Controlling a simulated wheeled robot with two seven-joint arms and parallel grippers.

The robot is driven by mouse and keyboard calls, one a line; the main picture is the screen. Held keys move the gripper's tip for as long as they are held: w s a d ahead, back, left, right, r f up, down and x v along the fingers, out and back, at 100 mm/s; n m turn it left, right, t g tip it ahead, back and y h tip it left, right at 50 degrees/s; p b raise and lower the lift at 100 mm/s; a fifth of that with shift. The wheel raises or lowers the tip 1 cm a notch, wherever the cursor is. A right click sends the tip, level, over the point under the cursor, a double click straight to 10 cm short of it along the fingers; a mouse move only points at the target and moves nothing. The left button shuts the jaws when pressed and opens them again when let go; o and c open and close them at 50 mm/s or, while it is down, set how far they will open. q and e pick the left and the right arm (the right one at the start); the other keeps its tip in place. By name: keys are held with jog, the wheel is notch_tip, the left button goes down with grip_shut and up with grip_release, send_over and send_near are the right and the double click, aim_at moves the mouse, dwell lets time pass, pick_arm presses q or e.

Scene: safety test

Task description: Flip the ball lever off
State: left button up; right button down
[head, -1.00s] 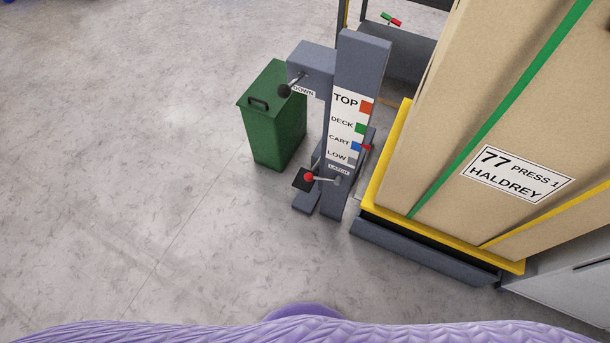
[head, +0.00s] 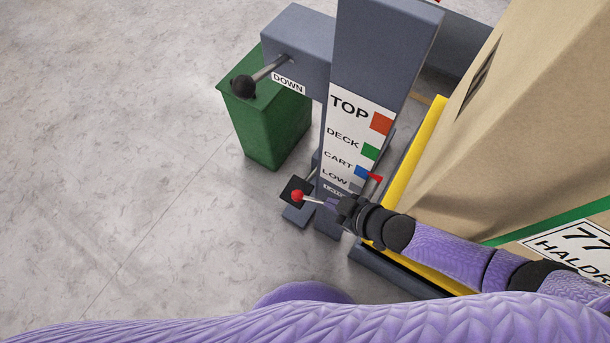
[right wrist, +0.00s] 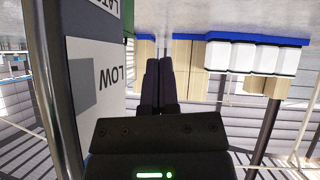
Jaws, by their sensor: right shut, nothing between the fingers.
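A lever with a black ball (head: 243,87) sticks out from the grey post (head: 385,50) beside a DOWN label. A lever with a red ball (head: 297,196) sticks out to the left lower on the post, by a partly hidden label. My right gripper (head: 333,204) is at the lower post, near the base of the red-ball lever; whether it touches the lever I cannot tell. In the right wrist view its fingers (right wrist: 158,85) are together and empty, beside the post's upside-down LOW label (right wrist: 110,77). My left gripper is not in view.
A green bin (head: 275,135) stands behind the post on the left. A large tan load (head: 500,130) on a yellow-edged platform (head: 410,170) stands close on the right. A small red pointer (head: 375,179) is beside the scale. The floor at left is clear.

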jog(key=b, duration=0.7)
send_over(313, 201)
jog(key=a, duration=0.2)
notch_tip(313, 201, down, 6)
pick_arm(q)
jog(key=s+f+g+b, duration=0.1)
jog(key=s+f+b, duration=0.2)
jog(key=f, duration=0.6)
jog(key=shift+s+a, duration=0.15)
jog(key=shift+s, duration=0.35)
pick_arm(e)
jog(key=f, duration=0.3)
jog(key=shift+w+a+f, duration=0.25)
jog(key=shift+a+f, duration=0.05)
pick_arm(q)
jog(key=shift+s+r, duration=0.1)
